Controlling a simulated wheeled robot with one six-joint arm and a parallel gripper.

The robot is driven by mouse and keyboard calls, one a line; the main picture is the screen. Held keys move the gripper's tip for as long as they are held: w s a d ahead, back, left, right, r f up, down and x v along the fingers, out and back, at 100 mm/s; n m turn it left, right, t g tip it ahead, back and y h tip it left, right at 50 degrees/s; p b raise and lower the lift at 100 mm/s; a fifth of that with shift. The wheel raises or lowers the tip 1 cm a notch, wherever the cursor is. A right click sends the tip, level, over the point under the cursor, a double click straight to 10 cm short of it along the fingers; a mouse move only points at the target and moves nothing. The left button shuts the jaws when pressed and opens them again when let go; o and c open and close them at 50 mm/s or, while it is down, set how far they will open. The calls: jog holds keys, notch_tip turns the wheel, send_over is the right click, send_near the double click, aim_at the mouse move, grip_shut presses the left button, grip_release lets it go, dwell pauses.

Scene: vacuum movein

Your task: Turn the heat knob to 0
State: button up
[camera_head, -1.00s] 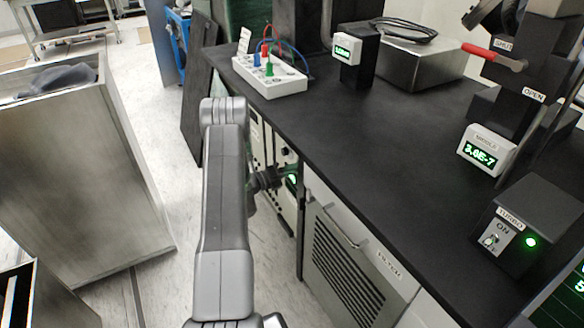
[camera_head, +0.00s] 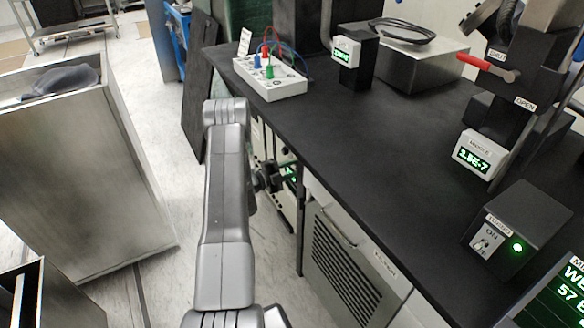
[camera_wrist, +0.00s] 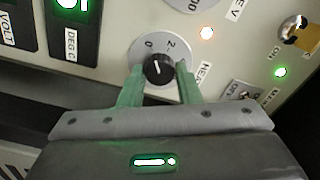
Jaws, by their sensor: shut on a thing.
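The heat knob (camera_wrist: 159,69) is a round black knob with a white pointer line, on a pale dial plate marked 0 and 2 on a beige panel. The pointer aims up, between the two marks and nearer to the 0. A label starting "HE" stands to its right, partly hidden by my finger. My gripper (camera_wrist: 160,82) has its two green fingers on either side of the knob, shut on it. In the head view my gripper (camera_head: 272,178) is at the panel front under the bench, and the knob is hidden there.
A toggle switch (camera_wrist: 243,92) sits right of the knob, near a metal knob (camera_wrist: 295,32) and lit lamps. A green-lit display labelled DEG C (camera_wrist: 72,25) is at left. The black bench top (camera_head: 375,140) overhangs my gripper. A metal bin (camera_head: 85,180) stands left across clear floor.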

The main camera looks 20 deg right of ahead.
jog(key=shift+n, duration=1.1)
jog(key=o, duration=1)
jog(key=shift+c, duration=0.2)
jog(key=s+a+p, duration=0.1)
jog(key=a, duration=1.2)
jog(key=shift+a, duration=0.4)
